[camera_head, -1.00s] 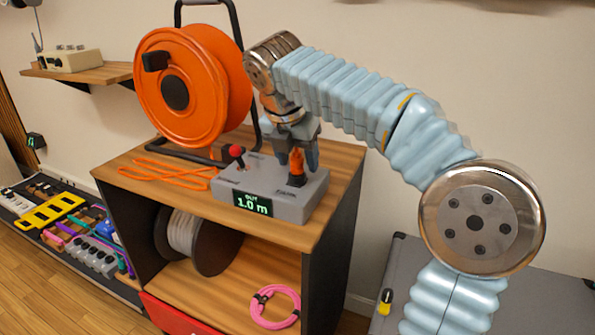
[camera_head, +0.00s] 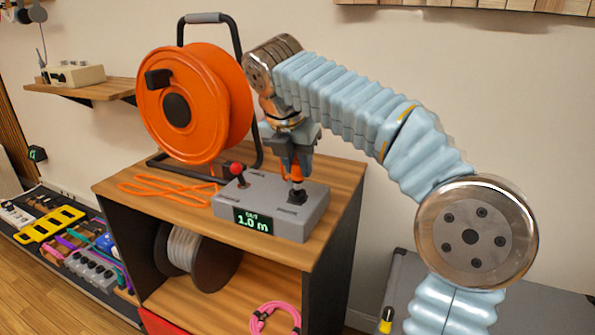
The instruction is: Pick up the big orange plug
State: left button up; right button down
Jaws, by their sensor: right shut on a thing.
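The box has a red-knobbed lever (camera_head: 237,169) and a display reading 1.0 m. My left gripper is not in view.
An orange cable reel (camera_head: 205,100) stands behind the box on the wooden cabinet (camera_head: 345,170), with orange cable (camera_head: 165,188) lying at the left. A grey case (camera_head: 480,280) stands at the lower right. A pink cable coil (camera_head: 276,315) lies on the lower shelf.

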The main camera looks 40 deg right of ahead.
jog(key=s+a+r, duration=0.7)
jog(key=s+r, duration=0.3)
jog(key=s, duration=0.1)
jog(key=shift+s+a+r, duration=0.2)
jog(key=shift+s+a, duration=0.15)
jog(key=shift+a, duration=0.05)
